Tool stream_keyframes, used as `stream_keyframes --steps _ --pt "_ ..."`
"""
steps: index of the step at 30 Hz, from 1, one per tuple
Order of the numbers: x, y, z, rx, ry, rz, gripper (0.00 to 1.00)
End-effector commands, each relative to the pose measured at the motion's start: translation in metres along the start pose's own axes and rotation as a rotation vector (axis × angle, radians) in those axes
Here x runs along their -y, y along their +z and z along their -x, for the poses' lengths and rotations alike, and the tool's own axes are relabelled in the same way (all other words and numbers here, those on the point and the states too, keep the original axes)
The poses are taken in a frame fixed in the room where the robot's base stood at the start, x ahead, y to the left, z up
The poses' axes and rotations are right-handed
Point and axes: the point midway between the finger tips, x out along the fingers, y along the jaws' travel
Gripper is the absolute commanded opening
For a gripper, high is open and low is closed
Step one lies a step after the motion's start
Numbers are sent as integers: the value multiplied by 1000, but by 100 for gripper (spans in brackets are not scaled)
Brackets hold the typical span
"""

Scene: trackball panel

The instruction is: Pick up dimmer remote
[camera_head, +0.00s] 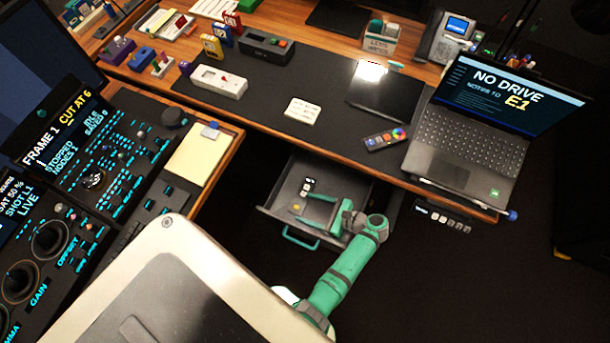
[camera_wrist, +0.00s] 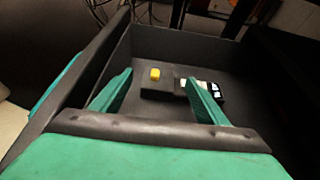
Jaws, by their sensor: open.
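An open dark drawer (camera_head: 277,205) under the desk holds two small things. One is a small dark item with white parts (camera_head: 307,186), which also shows in the wrist view (camera_wrist: 214,90), partly behind a finger. The other is a dark block with a yellow top (camera_wrist: 155,74), a yellow spot in the head view (camera_head: 296,208). I cannot tell for sure which is the dimmer remote. My green gripper (camera_head: 304,208) reaches over the drawer, its fingers open and apart. In the wrist view nothing is held between the fingers (camera_wrist: 160,80); the yellow-topped block appears beyond the gap.
A remote with a coloured dial (camera_head: 385,139) lies on the desk mat, left of a laptop (camera_head: 465,140). The drawer walls (camera_wrist: 190,45) surround the fingers closely. The desk edge overhangs behind. A control console (camera_head: 90,180) stands at left.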

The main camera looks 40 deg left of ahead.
Motion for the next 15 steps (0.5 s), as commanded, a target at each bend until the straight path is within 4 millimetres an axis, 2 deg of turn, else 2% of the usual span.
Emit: stream_keyframes --steps 6,15 --pt "-2 0 -28 0 2 1 68" --pt "-1 0 -33 -1 0 0 68"
